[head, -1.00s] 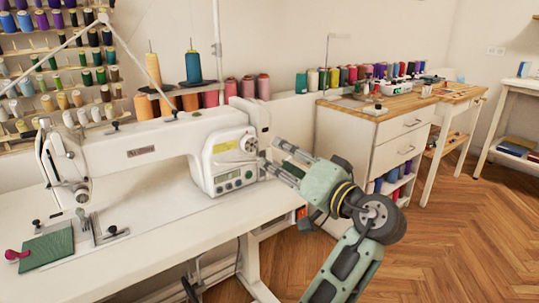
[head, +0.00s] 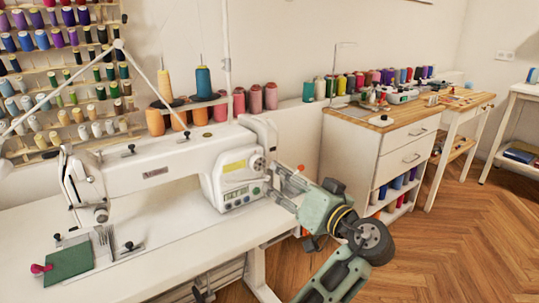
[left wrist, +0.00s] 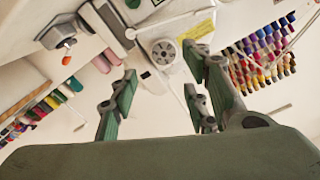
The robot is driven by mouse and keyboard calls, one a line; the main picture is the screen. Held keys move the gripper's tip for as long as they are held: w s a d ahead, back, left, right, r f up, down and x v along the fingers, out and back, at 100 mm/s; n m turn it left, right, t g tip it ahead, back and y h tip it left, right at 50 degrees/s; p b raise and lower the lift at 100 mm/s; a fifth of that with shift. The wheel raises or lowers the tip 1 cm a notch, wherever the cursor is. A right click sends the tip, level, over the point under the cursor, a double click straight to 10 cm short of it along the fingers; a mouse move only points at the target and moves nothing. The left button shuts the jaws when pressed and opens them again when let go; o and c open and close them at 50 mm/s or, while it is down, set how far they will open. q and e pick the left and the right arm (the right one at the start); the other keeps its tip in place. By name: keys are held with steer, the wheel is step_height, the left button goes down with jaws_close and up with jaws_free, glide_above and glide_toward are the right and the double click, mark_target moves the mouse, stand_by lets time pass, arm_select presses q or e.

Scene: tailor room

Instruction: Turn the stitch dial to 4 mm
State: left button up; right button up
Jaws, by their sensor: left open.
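The white sewing machine (head: 150,175) stands on the white table at left, with a small display panel on its right end. The round stitch dial (head: 258,163) is on the front of that end, above the display. It also shows in the left wrist view as a grey-white disc (left wrist: 163,50) between and beyond the fingers. Its setting is too small to read. My left gripper (head: 272,181) is open and empty, just right of the dial, its fingers pointing toward the machine. In the left wrist view its two fingers (left wrist: 160,78) stand apart on either side of the dial, seemingly not touching it.
Thread spools (head: 202,92) stand behind the machine, with more on a wall rack (head: 62,70). A white drawer cabinet (head: 375,150) stands behind my left arm. A green cloth (head: 68,262) lies at the table's left. The wooden floor at right is clear.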

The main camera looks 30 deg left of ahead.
mark_target(262, 167)
arm_select(q)
steer(key=x, duration=0.6)
steer(key=shift+w+a+f, duration=0.1)
steer(key=shift+w+a, duration=0.05)
steer(key=shift+a, duration=0.2)
steer(key=shift+w+a, duration=0.25)
steer(key=shift+a, duration=0.35)
arm_select(e)
steer(key=shift+s+d+f+g, duration=0.2)
steer(key=shift+s+g, duration=0.2)
steer(key=shift+s, duration=0.25)
arm_select(q)
steer(key=c, duration=1)
steer(key=shift+d+f, duration=0.1)
steer(key=shift+f, duration=0.1)
